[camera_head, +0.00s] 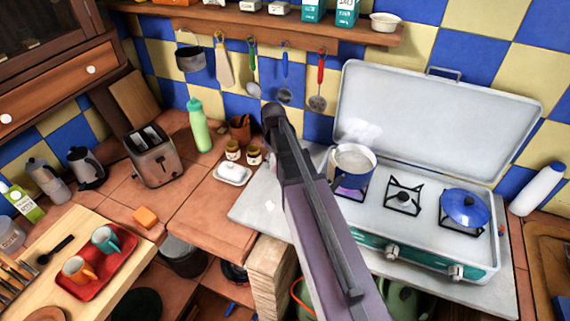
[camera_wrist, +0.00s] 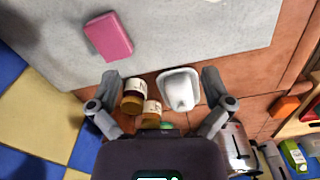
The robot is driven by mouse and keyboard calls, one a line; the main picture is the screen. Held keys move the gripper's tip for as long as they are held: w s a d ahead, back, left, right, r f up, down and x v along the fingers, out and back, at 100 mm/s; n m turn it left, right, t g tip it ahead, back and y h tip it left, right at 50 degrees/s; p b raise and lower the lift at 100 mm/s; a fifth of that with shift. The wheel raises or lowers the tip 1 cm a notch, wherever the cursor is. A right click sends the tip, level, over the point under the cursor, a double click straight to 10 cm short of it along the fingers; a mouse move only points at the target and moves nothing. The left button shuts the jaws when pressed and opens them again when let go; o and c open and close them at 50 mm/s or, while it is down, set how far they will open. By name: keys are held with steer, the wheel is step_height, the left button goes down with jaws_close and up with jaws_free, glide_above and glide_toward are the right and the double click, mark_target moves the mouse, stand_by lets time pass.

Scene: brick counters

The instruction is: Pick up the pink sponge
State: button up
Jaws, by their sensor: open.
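The pink sponge (camera_wrist: 108,37) lies flat on a pale grey slab (camera_wrist: 200,35) in the upper left of the wrist view. I cannot make it out in the head view, where my arm covers part of the slab (camera_head: 262,207). My gripper (camera_wrist: 160,79) is open, its two fingers spread apart with nothing held. The sponge is apart from the fingers, beyond the left fingertip in the wrist view. In the head view my arm crosses the middle, and the fingers are not clear.
Two small jars (camera_wrist: 133,97) and a white butter dish (camera_wrist: 180,90) show between my fingers. An orange block (camera_head: 146,217) lies on the tiled counter. A stove (camera_head: 440,240) with a pot (camera_head: 352,165) stands right of my arm. Utensils (camera_head: 286,75) hang behind.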

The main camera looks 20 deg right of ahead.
steer(key=w+d+r+n+p, duration=0.1)
steer(key=w+d+r+n, duration=0.1)
steer(key=w+d, duration=0.3)
steer(key=shift+w+d+r+n+p, duration=0.15)
steer(key=shift+w+r+n+p, duration=0.1)
steer(key=shift+w+n+p, duration=0.15)
steer(key=shift+f, duration=0.15)
step_height(320, 180, down, 8)
steer(key=b, duration=0.8)
steer(key=shift+f+b, duration=0.2)
steer(key=shift+b, duration=0.15)
steer(key=shift+f, duration=0.15)
steer(key=shift+w+d+f+b, duration=0.1)
steer(key=shift+d+f+b, duration=0.05)
steer(key=shift+f+b, duration=1.15)
steer(key=shift+w+d+f+b, duration=0.1)
steer(key=shift+f+b, duration=1.05)
steer(key=shift+b, duration=0.15)
steer(key=shift+s, duration=0.1)
steer(key=c, duration=0.9)
